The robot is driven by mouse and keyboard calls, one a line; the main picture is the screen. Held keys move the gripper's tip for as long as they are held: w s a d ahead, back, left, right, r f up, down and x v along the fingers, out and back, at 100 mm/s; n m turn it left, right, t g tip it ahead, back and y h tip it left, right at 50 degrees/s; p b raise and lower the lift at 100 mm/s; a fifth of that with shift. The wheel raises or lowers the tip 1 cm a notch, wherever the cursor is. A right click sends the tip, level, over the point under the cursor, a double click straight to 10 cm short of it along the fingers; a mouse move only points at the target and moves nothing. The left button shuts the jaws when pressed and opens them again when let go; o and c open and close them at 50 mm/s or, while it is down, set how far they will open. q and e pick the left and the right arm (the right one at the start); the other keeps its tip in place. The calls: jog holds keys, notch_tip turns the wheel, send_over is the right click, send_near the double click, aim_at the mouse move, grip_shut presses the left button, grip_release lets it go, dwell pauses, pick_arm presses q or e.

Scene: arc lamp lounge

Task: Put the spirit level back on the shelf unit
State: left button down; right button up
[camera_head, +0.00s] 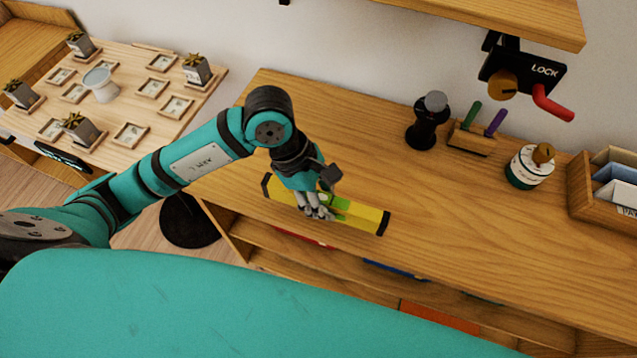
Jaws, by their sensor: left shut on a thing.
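The spirit level (366,219) is a yellow bar with black end caps and a green part near its middle. It lies lengthwise along the front edge of the wooden shelf unit's top (440,230). I cannot tell whether it rests on the top or is held just above it. My left gripper (318,211) reaches down from above and is shut on the level near its middle, hiding part of it. My right gripper is not in view.
On the top stand a dark grinder-like object (427,122), a small rack (472,137) with coloured handles, a white-and-green jar (529,167) and a wooden box (600,190). A lock fixture (530,77) hangs above. Left is a table (130,75) with small potted plants. The top's middle is clear.

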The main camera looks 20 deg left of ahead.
aim_at(319, 190)
pick_arm(q)
jog(key=w, duration=0.1)
jog(key=w+a, duration=0.2)
jog(key=w, duration=0.1)
jog(key=shift+w+f+p, duration=0.1)
jog(key=shift+f+p, duration=0.15)
jog(key=shift+p, duration=0.1)
notch_tip(319, 190, down, 3)
jog(key=shift+r+p, duration=0.1)
jog(key=shift+p, duration=0.35)
jog(key=shift+f, duration=0.3)
jog(key=shift+f, duration=0.1)
jog(key=c, duration=1)
grip_release()
jog(key=shift+c, duration=0.2)
